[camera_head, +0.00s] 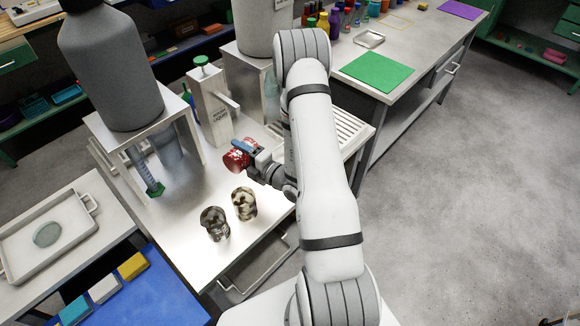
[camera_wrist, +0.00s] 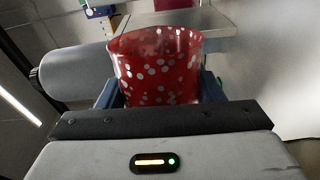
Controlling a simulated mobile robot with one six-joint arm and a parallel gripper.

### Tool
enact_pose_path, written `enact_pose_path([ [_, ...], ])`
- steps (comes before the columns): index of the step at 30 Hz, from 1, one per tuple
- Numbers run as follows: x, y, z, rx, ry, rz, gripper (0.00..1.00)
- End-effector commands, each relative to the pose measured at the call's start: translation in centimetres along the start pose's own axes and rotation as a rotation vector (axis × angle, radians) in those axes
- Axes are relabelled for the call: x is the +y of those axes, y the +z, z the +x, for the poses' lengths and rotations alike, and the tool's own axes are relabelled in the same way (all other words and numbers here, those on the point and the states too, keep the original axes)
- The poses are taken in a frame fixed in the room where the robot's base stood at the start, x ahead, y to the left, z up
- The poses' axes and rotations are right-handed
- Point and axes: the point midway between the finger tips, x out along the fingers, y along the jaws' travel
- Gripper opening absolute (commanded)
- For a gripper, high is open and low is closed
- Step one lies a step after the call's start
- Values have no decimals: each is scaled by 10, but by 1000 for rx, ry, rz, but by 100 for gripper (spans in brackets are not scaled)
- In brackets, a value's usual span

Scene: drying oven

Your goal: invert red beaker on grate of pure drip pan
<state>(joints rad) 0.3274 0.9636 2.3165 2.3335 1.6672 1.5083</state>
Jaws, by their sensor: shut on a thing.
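The red beaker (camera_head: 237,158) with white spots is held in my gripper (camera_head: 256,150), above the steel table. In the wrist view the red beaker (camera_wrist: 158,65) sits between the blue fingers of my gripper (camera_wrist: 158,92), which is shut on it. In the head view it looks tipped over on its side. The drip pan's slatted grate (camera_head: 349,131) shows to the right, partly hidden behind my arm. Whether the grate touches anything else cannot be told.
Two dark patterned beakers (camera_head: 214,223) (camera_head: 245,203) stand on the table (camera_head: 185,235) in front of my gripper. A white dispenser (camera_head: 211,105) stands behind it. A large grey tank (camera_head: 112,70) on a stand is at left. A green mat (camera_head: 377,72) lies on the far bench.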

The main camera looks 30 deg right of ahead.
Motion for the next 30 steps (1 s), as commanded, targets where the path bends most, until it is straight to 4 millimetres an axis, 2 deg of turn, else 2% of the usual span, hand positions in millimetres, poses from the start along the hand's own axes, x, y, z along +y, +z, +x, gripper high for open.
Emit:
enact_pose_path([
  [6,-20,32,-35,-42,10,445,31],
  [12,-33,53,-65,-70,37,933,31],
  [18,-45,70,-95,-90,75,1319,31],
  [24,-52,79,-115,-100,101,1508,31],
  [30,-53,80,-118,-99,104,1534,31],
])
